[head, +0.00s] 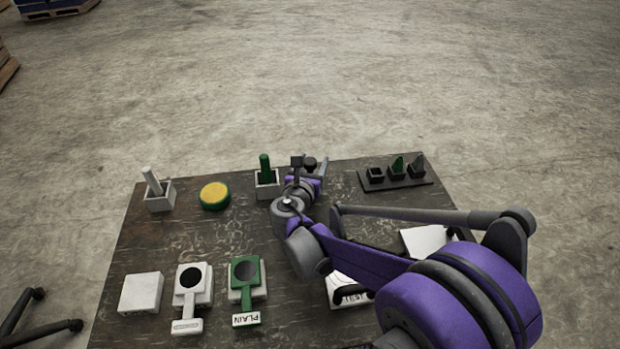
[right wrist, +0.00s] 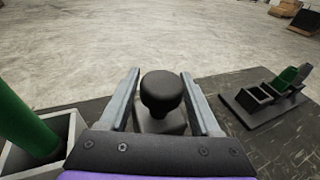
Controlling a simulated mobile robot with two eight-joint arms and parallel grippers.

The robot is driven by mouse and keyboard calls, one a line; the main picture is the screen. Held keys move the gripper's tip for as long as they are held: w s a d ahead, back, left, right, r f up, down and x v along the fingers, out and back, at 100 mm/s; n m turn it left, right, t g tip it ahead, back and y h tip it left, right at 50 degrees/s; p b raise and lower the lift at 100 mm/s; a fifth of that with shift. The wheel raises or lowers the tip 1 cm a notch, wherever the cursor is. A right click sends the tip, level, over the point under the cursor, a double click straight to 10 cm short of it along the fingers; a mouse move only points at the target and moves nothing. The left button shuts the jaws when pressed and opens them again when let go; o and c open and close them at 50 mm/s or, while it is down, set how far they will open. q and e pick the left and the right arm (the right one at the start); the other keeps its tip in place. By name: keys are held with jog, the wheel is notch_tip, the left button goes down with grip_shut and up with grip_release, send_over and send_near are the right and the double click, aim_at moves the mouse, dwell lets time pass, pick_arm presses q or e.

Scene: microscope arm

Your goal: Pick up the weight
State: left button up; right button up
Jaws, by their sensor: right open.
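The weight (right wrist: 162,93) has a round black knob on top and a grey body below. In the right wrist view it stands between the two fingers of my right gripper (right wrist: 160,76), which is open. A gap shows between each finger and the knob; the lower body is partly hidden by the gripper. In the head view the dark knob of the weight (head: 309,163) shows near the table's far edge, beside my right gripper (head: 312,170). My left gripper is not in view.
A white holder with a green cylinder (head: 265,168) stands just left of the gripper. A black rack (head: 396,184) with small pieces lies to the right. A yellow-green disc (head: 214,196), another holder (head: 159,200) and several white and green devices (head: 247,280) are on the dark table (head: 150,245).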

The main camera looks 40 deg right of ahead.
grip_shut()
dwell(1.4)
